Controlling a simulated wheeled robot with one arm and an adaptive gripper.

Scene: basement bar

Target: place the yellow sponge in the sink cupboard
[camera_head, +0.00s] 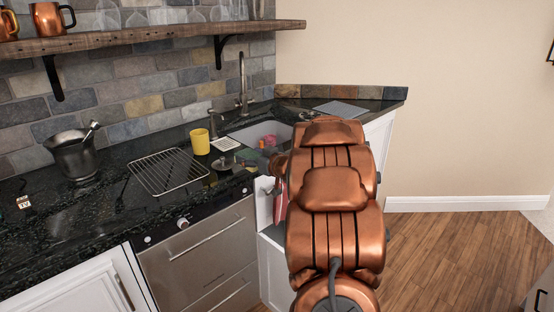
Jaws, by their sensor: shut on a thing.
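My copper arm runs up the middle of the view to the corner sink and hides what lies beyond it. I see no yellow sponge. The white sink cupboard (273,262) is under the corner sink and mostly covered by my arm. An upright white panel (264,203) shows beside the arm, perhaps its open door. A red and pink thing (281,203) shows at the arm's left edge; I cannot tell what it is.
The sink (257,131) holds small coloured things, partly hidden. A yellow cup (200,141), wire rack (168,172) and metal mortar (76,156) stand on the dark counter (75,221). A steel drawer appliance (205,256) is left of the cupboard. Wooden floor (450,250) at right is clear.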

